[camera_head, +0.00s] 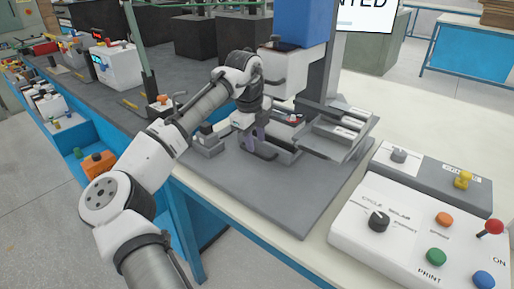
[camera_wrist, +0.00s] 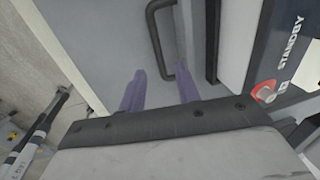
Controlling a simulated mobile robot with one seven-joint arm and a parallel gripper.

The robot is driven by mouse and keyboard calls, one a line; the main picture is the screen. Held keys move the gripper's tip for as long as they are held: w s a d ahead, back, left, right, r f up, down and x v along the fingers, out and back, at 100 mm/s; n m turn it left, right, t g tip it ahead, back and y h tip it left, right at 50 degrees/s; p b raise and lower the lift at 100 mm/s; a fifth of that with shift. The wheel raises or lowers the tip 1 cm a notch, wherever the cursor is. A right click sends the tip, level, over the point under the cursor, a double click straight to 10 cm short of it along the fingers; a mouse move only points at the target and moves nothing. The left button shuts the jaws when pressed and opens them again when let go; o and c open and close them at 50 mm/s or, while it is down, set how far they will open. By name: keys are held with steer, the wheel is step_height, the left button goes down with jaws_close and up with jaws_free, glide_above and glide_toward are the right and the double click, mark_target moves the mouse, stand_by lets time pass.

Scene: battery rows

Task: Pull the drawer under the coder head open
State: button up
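The coder head (camera_head: 290,70) is a white and blue box on a grey column. Below it is a low grey unit with the drawer (camera_head: 285,151), partly hidden by my arm. My gripper (camera_head: 253,138) is at the drawer front. Its two purple fingers (camera_wrist: 160,74) are apart, with the handle's near end by the right finger. I cannot tell whether the handle lies between the fingers or beyond them. No drawer gap shows clearly.
The grey base plate (camera_head: 300,205) in front is mostly clear. A white control box (camera_head: 400,235) with coloured buttons stands at the right.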

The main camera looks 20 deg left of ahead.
mark_target(257, 155)
steer(key=shift+w+d+f, duration=0.1)
steer(key=shift+w+f, duration=0.1)
steer(key=shift+f, duration=0.75)
steer(key=shift+w+d+f, duration=0.1)
steer(key=shift+w+f, duration=0.05)
steer(key=shift+f, duration=0.8)
jaws_close()
